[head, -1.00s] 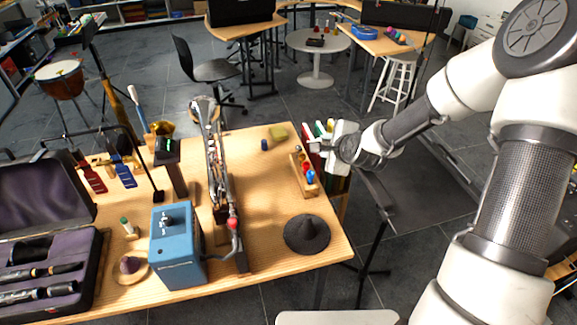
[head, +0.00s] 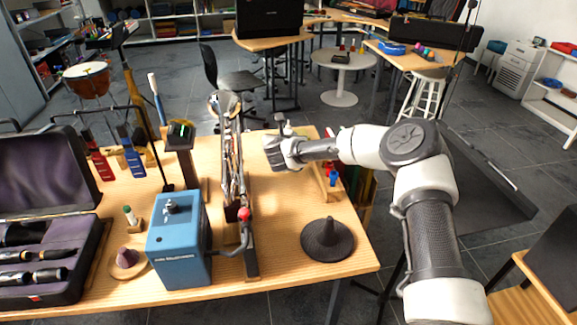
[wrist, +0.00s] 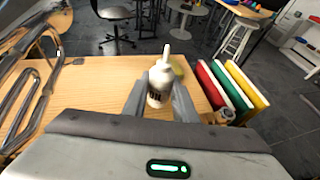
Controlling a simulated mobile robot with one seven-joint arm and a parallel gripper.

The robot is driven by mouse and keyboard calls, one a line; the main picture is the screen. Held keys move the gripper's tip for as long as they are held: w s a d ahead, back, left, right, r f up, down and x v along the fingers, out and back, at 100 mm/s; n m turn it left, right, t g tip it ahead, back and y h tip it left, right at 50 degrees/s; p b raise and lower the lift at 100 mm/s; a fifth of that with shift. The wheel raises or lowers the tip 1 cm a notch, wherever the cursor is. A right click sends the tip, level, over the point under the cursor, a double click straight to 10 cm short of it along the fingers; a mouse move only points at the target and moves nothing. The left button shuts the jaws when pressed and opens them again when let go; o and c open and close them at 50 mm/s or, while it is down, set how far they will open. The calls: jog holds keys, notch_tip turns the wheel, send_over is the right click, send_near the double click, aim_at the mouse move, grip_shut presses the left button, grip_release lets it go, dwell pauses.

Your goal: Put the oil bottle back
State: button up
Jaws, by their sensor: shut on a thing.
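The oil bottle (wrist: 159,83) is white with a pointed nozzle and dark lettering. In the wrist view it stands upright between the two fingers of my gripper (wrist: 158,99), which is shut on it. In the head view my gripper (head: 272,152) is over the back right part of the table, right of the silver instrument (head: 231,150). The bottle is hard to make out there, and I cannot tell whether its base touches the table.
A yellowish-green block (wrist: 178,65) lies just behind the bottle. Red, green and yellow upright books (wrist: 228,85) stand to the right.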

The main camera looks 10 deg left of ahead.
notch_tip(320, 180, down, 8)
jog(key=shift+f+b, duration=0.1)
jog(key=shift+b, duration=0.35)
jog(key=shift+f+b, duration=0.2)
jog(key=shift+b, duration=0.15)
jog(key=o, duration=1.1)
jog(key=shift+r, duration=0.1)
jog(key=shift+c, duration=0.2)
jog(key=shift+r+p, duration=0.25)
jog(key=shift+p, duration=0.15)
jog(key=p+v, duration=0.1)
jog(key=v, duration=1.1)
